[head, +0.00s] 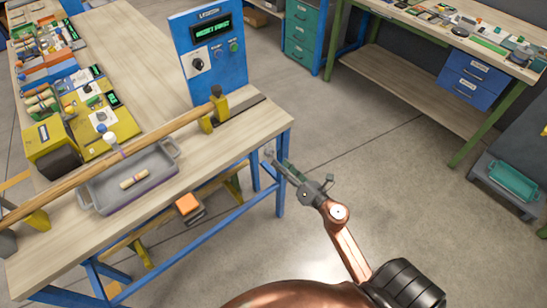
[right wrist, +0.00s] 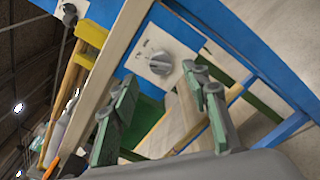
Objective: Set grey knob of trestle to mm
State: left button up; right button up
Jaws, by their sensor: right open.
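In the right wrist view a grey knob (right wrist: 159,64) sits on a white plate (right wrist: 180,76) on a blue panel below a wooden top edge. Small marks ring the knob; I cannot read them or tell its setting. My right gripper (head: 277,160) is beside the blue-legged workbench's right end in the head view. In the right wrist view its green-padded fingers (right wrist: 162,88) are spread and empty, with the knob between and beyond their tips, apparently not touching. This knob does not show in the head view. My left gripper is not in view.
A blue console (head: 209,50) with a display and another knob (head: 197,64) stands on the workbench (head: 250,128). A long wooden rod (head: 125,150) rests on yellow supports, beside a grey tray (head: 95,195). Open floor (head: 390,190) lies to the right.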

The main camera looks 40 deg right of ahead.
aim_at(273, 156)
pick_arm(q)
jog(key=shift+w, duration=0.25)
pick_arm(e)
jog(key=shift+w+a, duration=0.2)
jog(key=shift+w, duration=2.45)
jog(key=shift+c, duration=0.5)
jog(key=shift+f, duration=0.1)
jog(key=c, duration=1.1)
jog(key=shift+o, duration=0.2)
pick_arm(q)
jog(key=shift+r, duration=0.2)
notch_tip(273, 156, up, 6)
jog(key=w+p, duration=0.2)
jog(key=p, duration=0.4)
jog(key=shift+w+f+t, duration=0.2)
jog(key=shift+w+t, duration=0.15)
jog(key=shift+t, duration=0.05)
pick_arm(e)
jog(key=shift+m, duration=4.5)
